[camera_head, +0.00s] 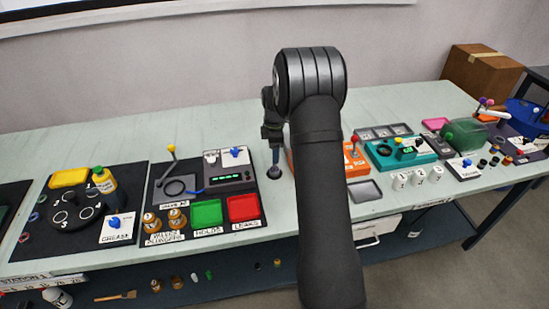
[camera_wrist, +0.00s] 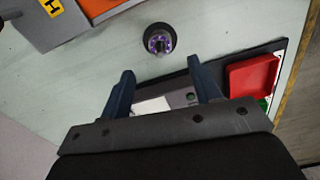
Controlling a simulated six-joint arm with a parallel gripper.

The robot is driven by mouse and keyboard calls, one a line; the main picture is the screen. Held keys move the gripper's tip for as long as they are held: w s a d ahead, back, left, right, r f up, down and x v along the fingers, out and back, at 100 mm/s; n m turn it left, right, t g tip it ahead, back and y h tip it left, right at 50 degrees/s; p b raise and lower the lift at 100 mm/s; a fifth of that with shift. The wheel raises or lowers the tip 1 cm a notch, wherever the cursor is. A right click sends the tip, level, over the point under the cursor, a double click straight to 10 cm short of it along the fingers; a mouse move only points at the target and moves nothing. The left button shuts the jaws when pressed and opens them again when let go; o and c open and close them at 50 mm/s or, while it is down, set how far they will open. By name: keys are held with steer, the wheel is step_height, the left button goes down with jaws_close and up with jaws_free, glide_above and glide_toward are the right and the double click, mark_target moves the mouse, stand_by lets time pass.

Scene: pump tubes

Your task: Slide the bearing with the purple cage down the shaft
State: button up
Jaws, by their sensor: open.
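The bearing with the purple cage (camera_wrist: 157,43) shows in the wrist view as a small dark ring with purple spots, above the picture's middle. It sits at a round black base (camera_wrist: 168,31); the shaft is seen nearly end-on, so I cannot tell the bearing's height on it. In the head view the base (camera_head: 274,173) stands on the table beside the dark mat, with the shaft (camera_head: 275,155) upright. My gripper (camera_wrist: 160,66) is open and empty, its fingertips short of the bearing in the picture. In the head view my gripper (camera_head: 271,132) is above the shaft, partly hidden by my arm.
A red tray (camera_wrist: 252,74) lies on the dark mat to the right in the wrist view. An orange panel (camera_wrist: 98,6) and a grey part with a yellow label (camera_wrist: 51,7) are at upper left. Bare table (camera_wrist: 225,30) surrounds the base.

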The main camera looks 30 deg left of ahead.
step_height(320, 180, up, 13)
steer(key=shift+f, duration=0.1)
stand_by(0.9)
step_height(320, 180, down, 17)
steer(key=shift+f, duration=0.15)
stand_by(0.5)
